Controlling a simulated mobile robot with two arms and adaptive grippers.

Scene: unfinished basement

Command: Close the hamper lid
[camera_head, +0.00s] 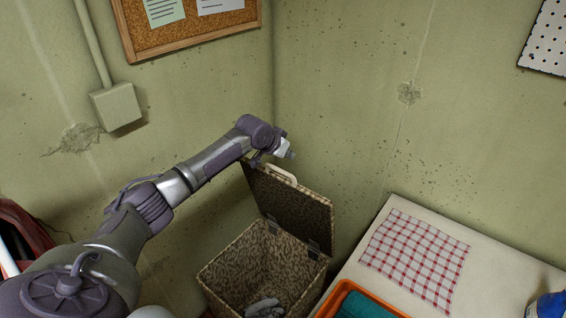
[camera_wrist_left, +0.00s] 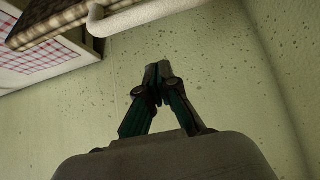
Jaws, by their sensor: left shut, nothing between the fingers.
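The wicker hamper (camera_head: 228,275) stands in the room corner, with some grey cloth inside. A pale handle (camera_head: 282,174) sits at the lid's top edge. My left gripper (camera_head: 289,153) is shut and empty, just above and behind the lid's top edge near the handle. In the left wrist view my left gripper's fingertips (camera_wrist_left: 158,72) are together, with the handle (camera_wrist_left: 150,16) and lid edge (camera_wrist_left: 55,22) at the top, apart from the fingers. My right gripper is not in view.
A white table (camera_head: 492,258) with a red checked cloth (camera_head: 415,257) and an orange tray (camera_head: 334,298) stands right of the hamper. Walls close in behind my gripper. A corkboard (camera_head: 190,30) and a grey box (camera_head: 116,106) hang on the left wall.

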